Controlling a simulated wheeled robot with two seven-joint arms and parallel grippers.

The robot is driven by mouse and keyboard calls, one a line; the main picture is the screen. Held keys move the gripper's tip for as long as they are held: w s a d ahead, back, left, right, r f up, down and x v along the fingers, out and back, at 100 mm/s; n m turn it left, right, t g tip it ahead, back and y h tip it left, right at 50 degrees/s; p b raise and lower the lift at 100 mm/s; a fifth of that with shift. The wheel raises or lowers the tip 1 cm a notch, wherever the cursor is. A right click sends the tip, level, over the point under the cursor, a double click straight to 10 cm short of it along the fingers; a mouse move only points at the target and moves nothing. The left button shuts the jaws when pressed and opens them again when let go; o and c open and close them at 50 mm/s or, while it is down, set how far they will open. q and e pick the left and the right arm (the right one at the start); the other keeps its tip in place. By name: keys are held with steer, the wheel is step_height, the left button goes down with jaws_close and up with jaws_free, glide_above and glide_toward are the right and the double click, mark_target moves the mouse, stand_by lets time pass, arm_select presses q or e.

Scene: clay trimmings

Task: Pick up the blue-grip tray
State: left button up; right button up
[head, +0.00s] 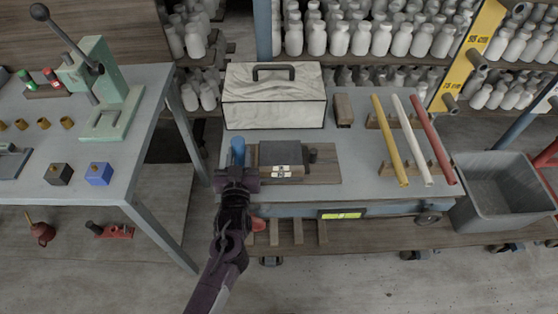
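A blue grip (238,148) stands out at the left end of a flat brown board (325,172) on the grey cart, which looks like the blue-grip tray. A dark grey block (282,157) with a small pale label sits on the board. My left gripper (237,176) is right at the near end of the blue grip and hides its lower part. Its fingers are seen from behind, so I cannot tell whether they touch or enclose the grip. My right gripper is not in view.
A white case with a dark handle (274,104) stands behind the board. Yellow, white and red rods (410,142) lie on the cart's right side. A grey bin (500,180) is at the right. A workbench (125,165) with a green press is at the left.

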mark_target(238, 149)
arm_select(q)
jaws_close()
steer(key=shift+r, duration=0.15)
steer(key=shift+r, duration=0.15)
step_height(238, 149, up, 19)
steer(key=p, duration=1.8)
steer(key=shift+f+b, duration=6.3)
steer(key=shift+f, duration=1.9)
